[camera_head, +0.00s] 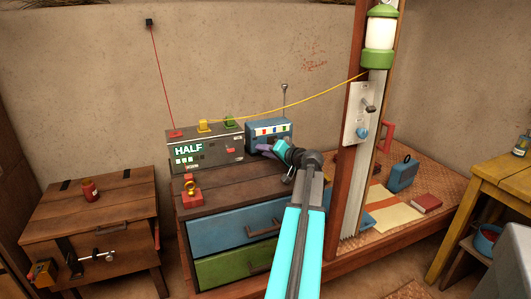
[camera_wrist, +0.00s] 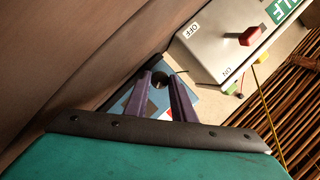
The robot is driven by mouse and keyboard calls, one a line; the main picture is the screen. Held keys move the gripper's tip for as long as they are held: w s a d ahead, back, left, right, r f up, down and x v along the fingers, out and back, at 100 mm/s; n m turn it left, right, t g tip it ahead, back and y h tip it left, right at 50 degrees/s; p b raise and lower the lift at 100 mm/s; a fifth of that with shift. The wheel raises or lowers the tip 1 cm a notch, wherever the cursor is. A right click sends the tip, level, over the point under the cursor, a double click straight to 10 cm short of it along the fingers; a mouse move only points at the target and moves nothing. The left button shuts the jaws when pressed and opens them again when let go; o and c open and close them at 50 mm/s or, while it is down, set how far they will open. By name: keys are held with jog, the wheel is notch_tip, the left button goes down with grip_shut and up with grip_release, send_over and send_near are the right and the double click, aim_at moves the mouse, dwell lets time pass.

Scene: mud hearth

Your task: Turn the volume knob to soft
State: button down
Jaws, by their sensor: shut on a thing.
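A blue radio (camera_head: 284,130) with a row of coloured keys stands on the dresser top, right of a grey box. It also shows in the wrist view as a blue face (camera_wrist: 207,104). My gripper (camera_head: 262,147) is at the radio's lower left front. In the wrist view my gripper's two purple fingers (camera_wrist: 160,78) are closed around a dark round knob (camera_wrist: 158,81) on the blue face. I take it for the volume knob. Its marks and pointer cannot be read, so its setting is unclear.
The grey box (camera_head: 207,163) reads HALF and has a red switch (camera_wrist: 250,36) marked OFF and ON close to my fingers. A red padlock-like item (camera_head: 191,188) sits on the dresser top (camera_head: 228,188). A wooden post (camera_head: 351,150) stands right of my arm.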

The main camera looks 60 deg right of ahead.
jog(key=shift+s+d, duration=0.1)
jog(key=shift+d, duration=0.05)
jog(key=c, duration=1.6)
grip_release()
jog(key=shift+o, duration=0.6)
jog(key=v, duration=1.4)
jog(key=shift+b, duration=0.35)
jog(key=shift+f, duration=0.1)
